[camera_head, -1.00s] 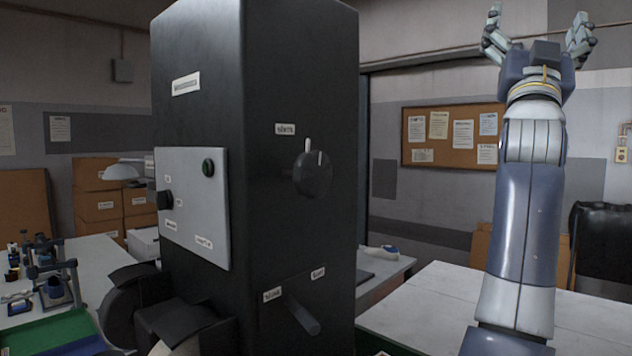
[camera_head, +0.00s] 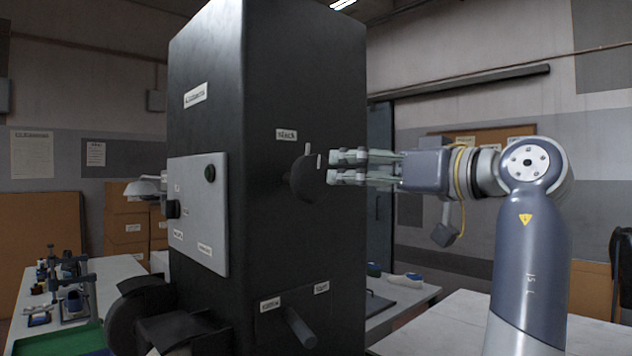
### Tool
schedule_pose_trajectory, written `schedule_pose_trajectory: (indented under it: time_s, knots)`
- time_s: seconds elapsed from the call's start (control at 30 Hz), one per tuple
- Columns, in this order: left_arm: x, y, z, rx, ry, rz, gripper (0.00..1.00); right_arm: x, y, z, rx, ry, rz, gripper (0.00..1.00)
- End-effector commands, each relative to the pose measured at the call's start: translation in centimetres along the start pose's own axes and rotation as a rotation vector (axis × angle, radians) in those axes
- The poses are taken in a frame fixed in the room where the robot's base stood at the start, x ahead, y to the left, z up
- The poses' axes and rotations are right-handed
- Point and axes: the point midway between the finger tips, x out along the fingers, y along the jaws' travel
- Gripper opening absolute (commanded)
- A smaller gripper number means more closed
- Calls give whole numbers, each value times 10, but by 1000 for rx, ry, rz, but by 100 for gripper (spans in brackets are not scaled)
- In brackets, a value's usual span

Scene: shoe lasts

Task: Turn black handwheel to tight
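The black handwheel (camera_head: 304,180) sits on the right-hand face of a tall dark machine (camera_head: 208,100). It has a pale mark near its upper right edge, and another pale mark shows on the machine face just above the wheel. A label above it (camera_head: 286,134) seems to read "Slack". My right gripper (camera_head: 331,167) points left at the wheel, its fingertips close to the wheel's right edge. A narrow gap shows between the fingers; I cannot tell whether they touch the wheel or how far they are open. My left gripper is out of view.
A lever (camera_head: 300,328) with two labels sticks out low on the same face. A grey panel (camera_head: 198,212) with knobs is on the left face. A table (camera_head: 445,322) stands at the right, and a bench with tools (camera_head: 65,280) at the left.

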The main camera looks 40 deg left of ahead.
Motion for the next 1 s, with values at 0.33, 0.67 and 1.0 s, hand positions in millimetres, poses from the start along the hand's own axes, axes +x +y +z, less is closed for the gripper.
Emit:
schedule_pose_trajectory:
  time_s: [0.33,0.67,1.0]
  knots:
    - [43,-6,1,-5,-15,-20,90,-14,1,-1,0,-1,0,40]
    - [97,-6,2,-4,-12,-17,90,-30,2,-2,-1,-1,2,40]
    - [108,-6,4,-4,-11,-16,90,-32,4,-1,-2,-2,5,40]
